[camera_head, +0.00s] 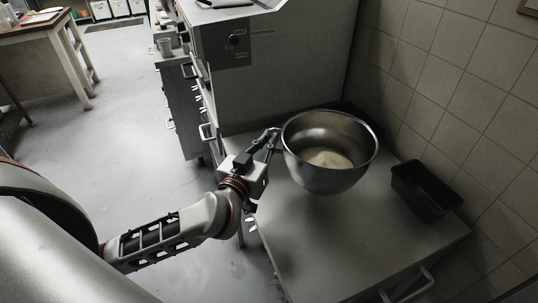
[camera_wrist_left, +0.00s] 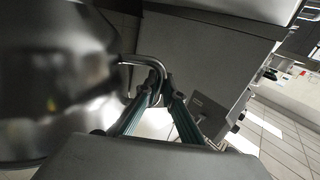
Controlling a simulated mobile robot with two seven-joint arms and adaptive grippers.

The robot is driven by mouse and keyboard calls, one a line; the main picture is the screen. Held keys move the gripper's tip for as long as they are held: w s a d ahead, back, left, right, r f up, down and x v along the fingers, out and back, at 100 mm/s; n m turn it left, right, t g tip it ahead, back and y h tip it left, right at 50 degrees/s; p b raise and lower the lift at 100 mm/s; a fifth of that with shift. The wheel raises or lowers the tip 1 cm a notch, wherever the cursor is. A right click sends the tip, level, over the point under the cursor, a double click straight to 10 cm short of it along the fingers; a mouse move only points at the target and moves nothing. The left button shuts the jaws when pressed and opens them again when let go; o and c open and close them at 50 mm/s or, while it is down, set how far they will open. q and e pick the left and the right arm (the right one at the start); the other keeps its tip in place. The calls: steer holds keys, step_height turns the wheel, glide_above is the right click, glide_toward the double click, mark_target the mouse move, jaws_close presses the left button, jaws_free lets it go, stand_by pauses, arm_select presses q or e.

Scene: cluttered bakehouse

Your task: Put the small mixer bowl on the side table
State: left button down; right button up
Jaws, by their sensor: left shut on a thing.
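The small mixer bowl (camera_head: 328,178) is shiny steel, upright, with pale dough or flour inside. It is over the grey side table (camera_head: 325,240); I cannot tell whether its base touches the top. My left gripper (camera_head: 273,138) is at the bowl's left side, shut on its handle. In the left wrist view the bowl (camera_wrist_left: 50,80) fills the left, and its bent metal handle (camera_wrist_left: 148,62) runs between the fingertips of my left gripper (camera_wrist_left: 160,88). The bowl hides part of the tabletop behind it. My right gripper is not in view.
A dark loaf tin (camera_head: 426,190) stands on the table's right side, near the tiled wall (camera_head: 470,110). A large grey machine or cabinet (camera_head: 275,65) rises behind the table. The table's front part is clear. A wooden-topped table (camera_head: 35,28) stands far left.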

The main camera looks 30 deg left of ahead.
arm_select(q)
steer(key=shift+f+b, duration=0.85)
steer(key=shift+f, duration=1.15)
steer(key=c, duration=2.4)
jaws_free()
steer(key=shift+f, duration=0.2)
steer(key=shift+c, duration=0.2)
steer(key=shift+o, duration=1.3)
steer(key=shift+r, duration=0.1)
steer(key=shift+s, duration=0.3)
steer(key=s, duration=1.1)
steer(key=shift+s+d+p, duration=0.25)
steer(key=shift+d+p, duration=0.05)
